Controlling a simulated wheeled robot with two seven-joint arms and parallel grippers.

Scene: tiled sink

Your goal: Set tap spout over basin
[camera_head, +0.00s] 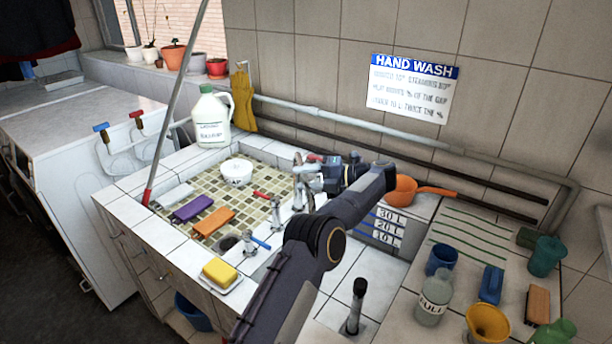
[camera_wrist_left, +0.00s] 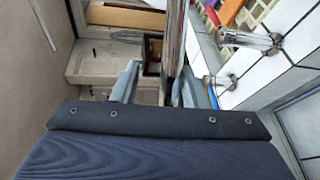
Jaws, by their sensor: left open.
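The chrome tap (camera_head: 300,180) stands at the back, on the right side of the mosaic-floored basin (camera_head: 262,179), with a small red part near its top. My left gripper (camera_head: 318,174) is open beside the tap's upper part, coming from the right. The overlap hides where the spout points, and I cannot tell whether they touch. In the left wrist view, the open fingers of my left gripper (camera_wrist_left: 158,74) flank a gap, with a narrow upright strip that I cannot identify near the right finger. A chrome fitting (camera_wrist_left: 247,40) lies to the right. My right gripper is out of view.
A white bowl (camera_head: 236,172), sponges and a white jug (camera_head: 210,118) are at the left basin. A blue-levered valve (camera_head: 258,243) stands on the front ledge. An orange pan (camera_head: 404,190) sits behind my forearm. Bottles and cups crowd the right counter.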

